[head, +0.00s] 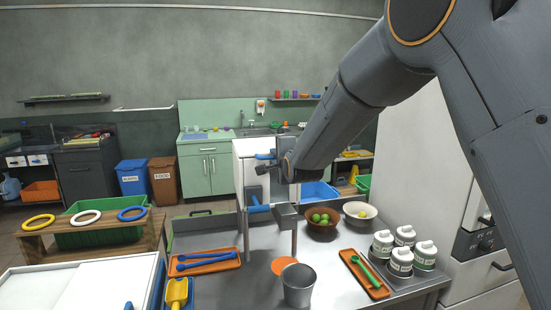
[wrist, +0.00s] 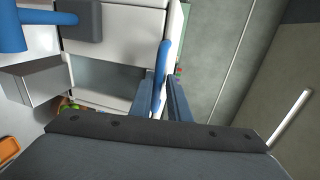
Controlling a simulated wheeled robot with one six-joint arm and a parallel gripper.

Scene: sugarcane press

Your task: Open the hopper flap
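A blue handle (wrist: 163,62) runs along the edge of a white panel at the front of the press. I take this panel for the hopper flap, but cannot tell how far it stands open. My gripper (wrist: 162,82) has one finger on each side of the blue handle and looks closed on it. In the head view my gripper (head: 280,158) is at the upper press, its fingers mostly hidden. A lower blue lever (head: 258,208) and a grey spout block (head: 288,215) sit below.
A metal cup (head: 298,286) stands near an orange disc (head: 284,265). An orange tray (head: 205,264) with blue utensils lies left. A brown bowl of limes (head: 322,221), a white bowl (head: 360,212), a narrow orange tray (head: 364,275) and several white-lidded jars (head: 402,259) stand right.

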